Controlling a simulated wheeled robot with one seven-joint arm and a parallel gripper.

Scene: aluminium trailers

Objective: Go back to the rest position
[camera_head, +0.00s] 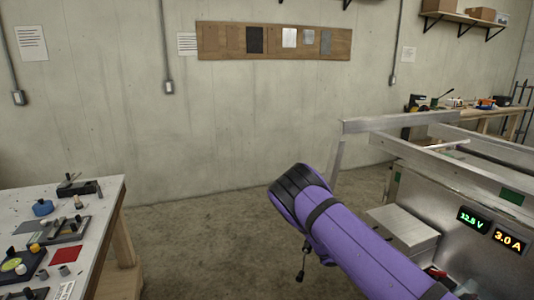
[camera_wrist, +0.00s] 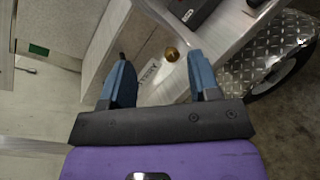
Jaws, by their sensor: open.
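My purple arm reaches from the bottom right toward the middle in the head view, and its end is hidden there. In the wrist view my gripper (camera_wrist: 160,82) shows two blue fingers set wide apart. It is open with nothing between the fingers. Beyond the fingers is a pale metal surface with a small brass knob (camera_wrist: 171,54) and a printed label (camera_wrist: 149,75). I cannot tell how far the fingertips are from that surface.
An aluminium trailer (camera_head: 440,205) with lit displays (camera_head: 473,219) stands at the right. A workbench (camera_head: 110,195) with tools stands at the left. Concrete floor (camera_head: 210,240) between them is clear. The wrist view shows a wheel (camera_wrist: 285,75) under a tread-plate fender (camera_wrist: 262,50).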

